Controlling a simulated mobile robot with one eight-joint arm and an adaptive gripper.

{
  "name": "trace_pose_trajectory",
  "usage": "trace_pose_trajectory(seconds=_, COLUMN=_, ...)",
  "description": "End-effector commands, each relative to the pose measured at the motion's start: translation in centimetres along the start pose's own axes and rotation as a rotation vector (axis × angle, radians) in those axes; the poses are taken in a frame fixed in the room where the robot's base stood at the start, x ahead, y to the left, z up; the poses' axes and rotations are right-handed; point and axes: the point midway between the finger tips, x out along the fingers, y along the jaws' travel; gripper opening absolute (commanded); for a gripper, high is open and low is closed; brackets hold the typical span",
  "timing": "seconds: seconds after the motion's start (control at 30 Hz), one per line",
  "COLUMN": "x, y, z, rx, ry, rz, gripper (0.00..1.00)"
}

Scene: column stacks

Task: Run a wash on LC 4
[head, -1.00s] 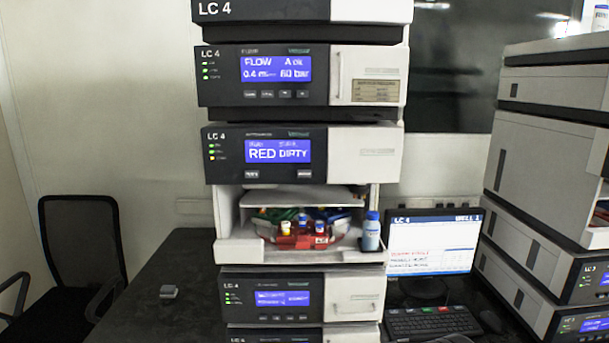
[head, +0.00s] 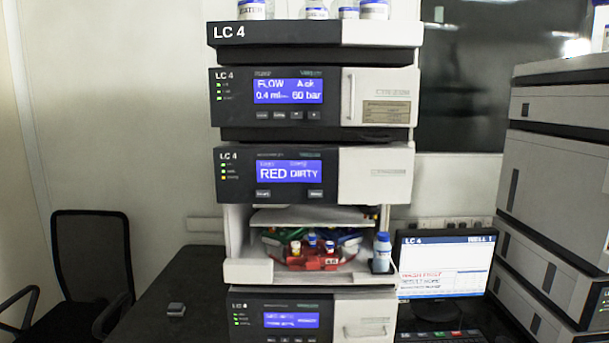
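The LC 4 stack stands ahead, labelled on its top tray (head: 276,34). Its pump module (head: 330,97) has a blue screen reading FLOW 0.4 ml and 60 bar. The autosampler module (head: 376,173) below has a screen (head: 291,171) reading RED DIRTY, with two small buttons under it. In its open bay, a red vial tray (head: 323,263) holds several vials, with green and blue pieces behind. A blue-capped bottle (head: 382,254) stands at the bay's right. A monitor (head: 446,268) titled LC 4 shows red text that seems to read WASH FIRST. My gripper is not in view.
Several bottles (head: 373,9) stand on the top tray. Another module (head: 366,327) is below the bay. A second stack (head: 556,170) stands at the right, a black chair (head: 92,262) at the left. A small grey object (head: 176,309) lies on the dark bench, which is otherwise clear there.

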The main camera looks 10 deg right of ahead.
Motion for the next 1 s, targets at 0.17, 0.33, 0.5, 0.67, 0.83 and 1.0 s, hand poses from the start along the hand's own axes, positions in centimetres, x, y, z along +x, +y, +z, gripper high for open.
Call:
trace_pose_trajectory(seconds=0.17, x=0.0, y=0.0, z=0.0, rx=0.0, ry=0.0, rz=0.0, gripper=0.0)
trace_pose_trajectory(seconds=0.33, x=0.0, y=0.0, z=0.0, rx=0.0, ry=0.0, rz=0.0, gripper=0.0)
trace_pose_trajectory(seconds=0.5, x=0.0, y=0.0, z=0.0, rx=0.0, ry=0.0, rz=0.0, gripper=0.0)
trace_pose_trajectory(seconds=0.67, x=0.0, y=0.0, z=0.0, rx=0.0, ry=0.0, rz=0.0, gripper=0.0)
trace_pose_trajectory(seconds=0.83, x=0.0, y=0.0, z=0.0, rx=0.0, ry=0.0, rz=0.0, gripper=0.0)
trace_pose_trajectory(seconds=1.0, x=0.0, y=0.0, z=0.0, rx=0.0, ry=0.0, rz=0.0, gripper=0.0)
